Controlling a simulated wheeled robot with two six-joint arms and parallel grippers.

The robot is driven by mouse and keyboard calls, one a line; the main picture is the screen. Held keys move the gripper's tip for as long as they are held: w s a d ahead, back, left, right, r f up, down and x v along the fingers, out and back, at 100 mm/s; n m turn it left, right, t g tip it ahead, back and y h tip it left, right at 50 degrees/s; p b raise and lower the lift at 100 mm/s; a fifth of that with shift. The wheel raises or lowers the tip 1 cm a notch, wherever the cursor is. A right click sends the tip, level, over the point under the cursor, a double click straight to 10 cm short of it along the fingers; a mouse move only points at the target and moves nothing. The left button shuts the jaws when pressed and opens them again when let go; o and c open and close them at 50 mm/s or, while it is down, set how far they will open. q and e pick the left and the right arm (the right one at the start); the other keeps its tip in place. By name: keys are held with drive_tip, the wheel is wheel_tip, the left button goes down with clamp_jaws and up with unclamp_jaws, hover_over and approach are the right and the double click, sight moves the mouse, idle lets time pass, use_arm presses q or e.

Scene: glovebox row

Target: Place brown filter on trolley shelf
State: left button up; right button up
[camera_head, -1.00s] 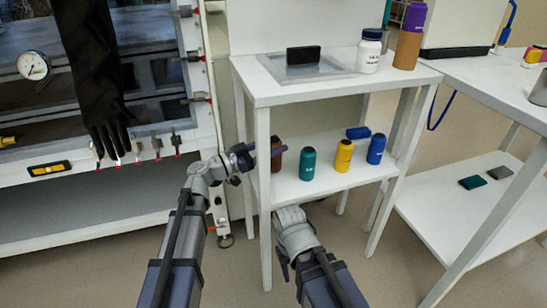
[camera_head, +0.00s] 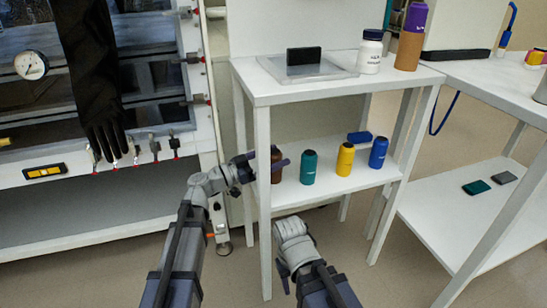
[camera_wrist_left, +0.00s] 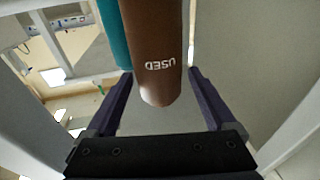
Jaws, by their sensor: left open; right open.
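The brown filter (camera_head: 277,155) stands on the lower shelf (camera_head: 330,190) of a white stand, behind its front left leg. It also shows in the left wrist view (camera_wrist_left: 157,45), upright, with "USED" printed on it. My left gripper (camera_head: 268,162) is open, level with the filter. In the left wrist view its fingers (camera_wrist_left: 158,77) lie on either side of the filter, with gaps visible; the stand's leg hides part of it in the head view. My right gripper (camera_head: 283,272) is open and empty, low in front of the stand; its fingers are partly hidden.
Teal (camera_head: 308,168), yellow (camera_head: 345,160) and blue (camera_head: 378,153) bottles stand right of the filter, with a blue item (camera_head: 359,137) lying behind. The stand's front left leg (camera_head: 263,220) is close to my left gripper. A side table's lower shelf (camera_head: 465,215) has free room.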

use_arm(q)
drive_tip(key=shift+a+r, duration=0.1)
drive_tip(key=shift+r, duration=0.1)
drive_tip(key=b+v, duration=0.1)
drive_tip(key=v, duration=1)
drive_tip(key=shift+s+a, duration=0.2)
drive_tip(key=shift+a, duration=0.15)
drive_tip(key=shift+f, duration=0.1)
